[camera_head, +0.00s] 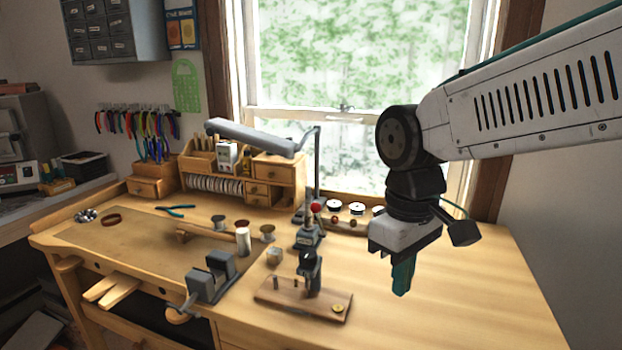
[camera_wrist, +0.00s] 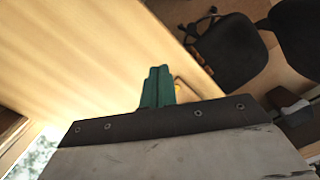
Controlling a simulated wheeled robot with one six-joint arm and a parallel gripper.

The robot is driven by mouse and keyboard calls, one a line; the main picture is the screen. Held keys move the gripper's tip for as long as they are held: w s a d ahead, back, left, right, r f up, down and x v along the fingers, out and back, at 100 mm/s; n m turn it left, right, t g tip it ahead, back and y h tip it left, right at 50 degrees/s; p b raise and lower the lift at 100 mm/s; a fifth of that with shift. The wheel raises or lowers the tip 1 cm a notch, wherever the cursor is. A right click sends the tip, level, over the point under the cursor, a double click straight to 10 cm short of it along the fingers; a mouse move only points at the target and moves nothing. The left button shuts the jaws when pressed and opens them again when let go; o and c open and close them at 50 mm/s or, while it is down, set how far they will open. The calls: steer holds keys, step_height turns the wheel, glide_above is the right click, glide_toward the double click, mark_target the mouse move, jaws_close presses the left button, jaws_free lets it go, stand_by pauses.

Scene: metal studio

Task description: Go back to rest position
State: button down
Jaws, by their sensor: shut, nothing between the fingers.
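My gripper (camera_head: 403,277) hangs from my arm on the right side of the head view, fingers pointing down. Its teal fingers are shut against each other with nothing between them. It is in the air above the right part of the wooden workbench (camera_head: 460,290), apart from everything on it. In the wrist view the shut fingers (camera_wrist: 157,88) show over the bench's bare top (camera_wrist: 90,60) near its edge.
A small wooden stand (camera_head: 300,298) with a dark tool holder is left of my gripper. A grey vise (camera_head: 212,275), desk lamp (camera_head: 255,137) and wooden organizer (camera_head: 240,170) are farther left. The bench's right part is clear. A black office chair (camera_wrist: 232,48) stands beyond the edge.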

steer(key=s+d+f+m+t, duration=0.1)
steer(key=s+d+m+t, duration=0.1)
steer(key=s+d+m, duration=0.5)
steer(key=s+d, duration=0.5)
steer(key=d, duration=0.1)
steer(key=shift+s, duration=0.4)
